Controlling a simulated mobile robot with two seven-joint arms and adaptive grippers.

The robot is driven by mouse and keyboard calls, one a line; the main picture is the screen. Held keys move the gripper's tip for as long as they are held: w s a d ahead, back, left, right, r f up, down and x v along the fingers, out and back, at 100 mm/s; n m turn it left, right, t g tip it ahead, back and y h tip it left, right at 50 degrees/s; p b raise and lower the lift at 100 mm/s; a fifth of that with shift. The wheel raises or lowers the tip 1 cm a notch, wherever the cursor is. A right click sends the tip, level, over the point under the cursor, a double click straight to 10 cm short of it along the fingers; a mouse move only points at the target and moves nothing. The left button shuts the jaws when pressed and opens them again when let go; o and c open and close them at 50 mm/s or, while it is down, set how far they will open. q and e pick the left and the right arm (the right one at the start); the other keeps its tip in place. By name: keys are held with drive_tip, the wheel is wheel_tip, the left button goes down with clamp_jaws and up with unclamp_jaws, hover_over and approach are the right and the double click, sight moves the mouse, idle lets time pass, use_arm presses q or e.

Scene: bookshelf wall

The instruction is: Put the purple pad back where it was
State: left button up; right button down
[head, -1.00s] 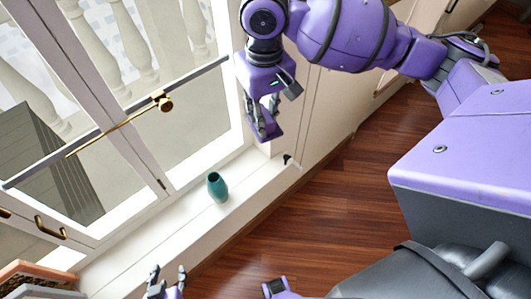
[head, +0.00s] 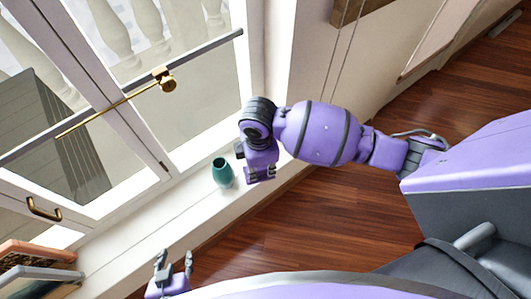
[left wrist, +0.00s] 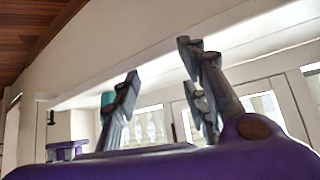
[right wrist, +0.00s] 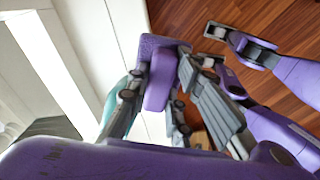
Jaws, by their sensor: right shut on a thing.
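The purple pad (head: 262,176) is in my right gripper (head: 260,168), just right of the teal vase on the white sill in the head view. In the right wrist view the pad (right wrist: 159,80) shows between the fingers, which are shut on it. I cannot tell whether the pad touches the sill. My left gripper (head: 174,260) is open and empty at the bottom of the head view, apart from the pad. Its spread fingers also show in the left wrist view (left wrist: 160,75).
The teal vase (head: 222,173) stands on the white sill (head: 165,217), close beside the pad. Books (head: 38,255) lie at the lower left. The wooden floor (head: 285,225) is clear.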

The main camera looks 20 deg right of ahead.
drive_tip(key=w+d+f, duration=0.1)
drive_tip(key=w+f, duration=0.1)
drive_tip(key=w, duration=0.1)
drive_tip(key=w+d+f+b, duration=0.1)
drive_tip(key=w+d+f, duration=0.1)
drive_tip(key=w+f, duration=0.1)
drive_tip(key=w+d+f, duration=0.1)
drive_tip(key=w+f, duration=0.1)
drive_tip(key=w, duration=0.1)
drive_tip(key=shift+d+f, duration=0.2)
drive_tip(key=shift+f, duration=0.1)
drive_tip(key=shift+w+d+f, duration=0.15)
drive_tip(key=shift+w+f, duration=0.2)
drive_tip(key=shift+w+d+f+b, duration=0.15)
drive_tip(key=shift+w+f+b, duration=0.05)
drive_tip(key=shift+f+b, duration=0.15)
wheel_tip(320, 180, down, 2)
drive_tip(key=shift+f, duration=0.15)
use_arm(q)
drive_tip(key=shift+s+a+f, duration=0.2)
drive_tip(key=shift+s+f, duration=0.05)
drive_tip(key=shift+f, duration=0.3)
drive_tip(key=shift+s+a+f, duration=0.15)
drive_tip(key=shift+s+f, duration=0.1)
drive_tip(key=shift+f, duration=0.25)
use_arm(e)
drive_tip(key=shift+f, duration=0.2)
drive_tip(key=shift+f, duration=0.2)
drive_tip(key=c, duration=1.6)
unclamp_jaws()
